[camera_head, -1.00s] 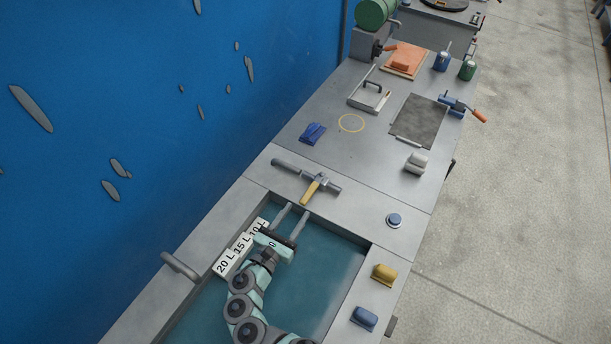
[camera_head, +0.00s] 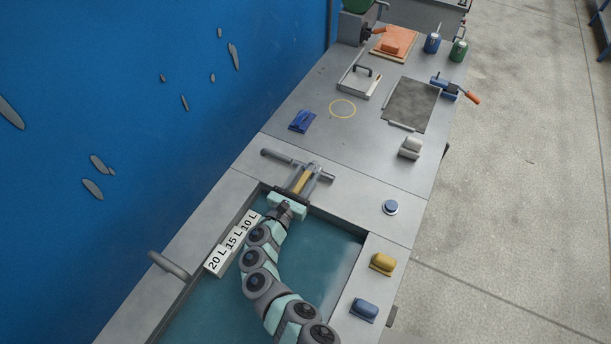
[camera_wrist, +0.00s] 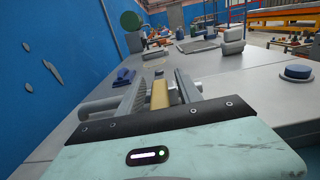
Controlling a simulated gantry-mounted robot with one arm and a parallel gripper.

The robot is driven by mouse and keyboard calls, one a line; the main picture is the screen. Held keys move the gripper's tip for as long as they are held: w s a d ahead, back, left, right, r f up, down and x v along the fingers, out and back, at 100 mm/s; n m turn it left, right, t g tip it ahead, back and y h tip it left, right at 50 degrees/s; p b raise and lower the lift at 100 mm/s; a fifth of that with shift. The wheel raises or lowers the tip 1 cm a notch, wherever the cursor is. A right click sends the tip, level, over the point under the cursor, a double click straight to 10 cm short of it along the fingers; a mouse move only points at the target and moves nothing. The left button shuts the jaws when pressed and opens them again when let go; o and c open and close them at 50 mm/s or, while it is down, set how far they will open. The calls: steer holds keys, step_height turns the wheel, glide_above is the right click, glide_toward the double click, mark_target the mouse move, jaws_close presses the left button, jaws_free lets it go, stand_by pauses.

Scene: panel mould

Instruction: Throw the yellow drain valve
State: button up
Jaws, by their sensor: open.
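The yellow drain valve handle (camera_head: 303,181) sits on a grey pipe (camera_head: 276,156) at the far end of the tank, on the metal bench top. My gripper (camera_head: 301,179) is open, with one finger on each side of the yellow handle. In the wrist view, the handle (camera_wrist: 160,95) stands between the two fingers of my gripper (camera_wrist: 158,92), with a gap visible at least on the left. I cannot tell whether the right finger touches it.
The tank (camera_head: 335,262) of teal liquid lies below my arm, with volume labels (camera_head: 232,243) on its left wall. A blue button (camera_head: 390,207) and yellow (camera_head: 382,264) and blue (camera_head: 364,310) rocker-like blocks are to the right. A blue item (camera_head: 302,121) lies beyond the valve.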

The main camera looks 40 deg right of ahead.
steer(key=shift+w, duration=0.1)
steer(key=shift+c, duration=0.4)
jaws_close()
stand_by(1.0)
